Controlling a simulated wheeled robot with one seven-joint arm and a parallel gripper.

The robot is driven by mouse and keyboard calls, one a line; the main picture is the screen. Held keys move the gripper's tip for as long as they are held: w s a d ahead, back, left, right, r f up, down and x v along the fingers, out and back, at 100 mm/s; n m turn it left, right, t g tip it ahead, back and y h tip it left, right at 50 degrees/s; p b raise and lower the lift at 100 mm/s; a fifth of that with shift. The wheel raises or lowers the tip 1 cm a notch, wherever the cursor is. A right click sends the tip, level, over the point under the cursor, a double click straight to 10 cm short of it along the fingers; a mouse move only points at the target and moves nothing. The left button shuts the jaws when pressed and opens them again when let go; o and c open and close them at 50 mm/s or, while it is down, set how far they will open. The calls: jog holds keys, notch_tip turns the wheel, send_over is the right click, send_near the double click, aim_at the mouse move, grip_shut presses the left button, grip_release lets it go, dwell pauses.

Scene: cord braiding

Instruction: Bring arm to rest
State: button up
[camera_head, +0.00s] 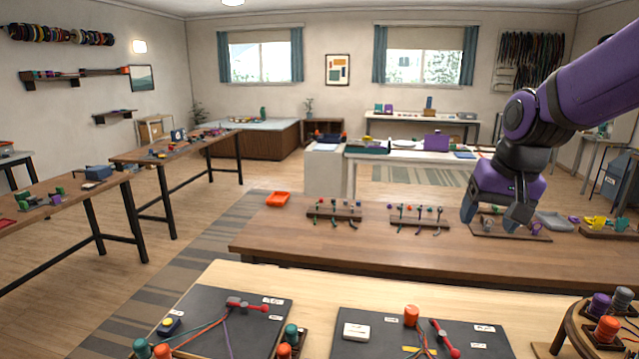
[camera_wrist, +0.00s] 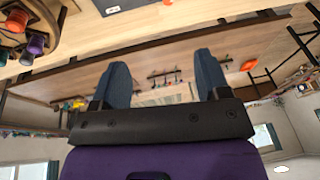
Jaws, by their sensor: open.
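My arm is purple and black and comes in from the upper right in the head view. My gripper (camera_head: 494,212) hangs over the right part of the brown wooden table, above a wooden board (camera_head: 508,231) with small items on it. In the wrist view my gripper (camera_wrist: 163,85) shows its two blue-grey fingers apart, with nothing between them. Whether the fingers touch anything on the board cannot be told from the head view.
Two dark braiding boards (camera_head: 232,318) (camera_head: 425,335) lie on the pale near table (camera_head: 312,287). A round spool stand (camera_head: 566,338) is at the right.

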jog(key=s+r+n+t, duration=0.1)
jog(key=s+r, duration=0.1)
jog(key=s, duration=0.7)
jog(key=s+d+r+n+t, duration=0.1)
jog(key=s+r, duration=0.1)
jog(key=s, duration=0.8)
jog(key=shift+s+d+r+h, duration=0.2)
jog(key=shift+h, duration=0.2)
